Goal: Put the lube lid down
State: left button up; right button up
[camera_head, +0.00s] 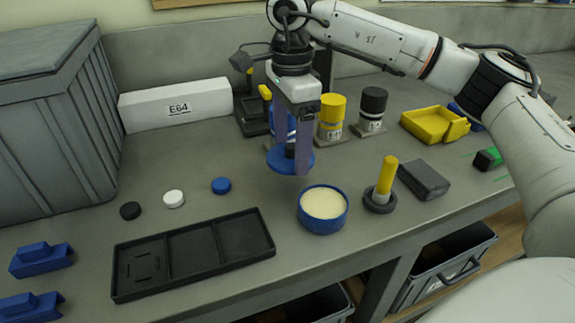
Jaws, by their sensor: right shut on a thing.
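The lube lid (280,161) is a flat blue disc with a dark knob on top. My right gripper (302,160) comes down from above, shut on the lid's knob, and holds the lid above the bench. A round blue tub (322,222) with pale cream contents stands open on the bench just in front of and to the right of the lid. The fingers hide part of the lid and part of a blue bottle behind it. My left gripper is not in view.
A black compartment tray (128,290) lies at the front left, with small black, white and blue caps behind it. A yellow-handled brush (385,180) in a dark ring and a dark block (423,179) stand right of the tub. Bottles (331,115) line the back.

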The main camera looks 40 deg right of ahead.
aim_at(290, 181)
jog(key=shift+f, duration=2.85)
jog(key=o, duration=0.7)
jog(key=shift+o, duration=0.2)
jog(key=shift+r, duration=0.1)
notch_tip(290, 181, up, 12)
jog(key=shift+r, duration=0.1)
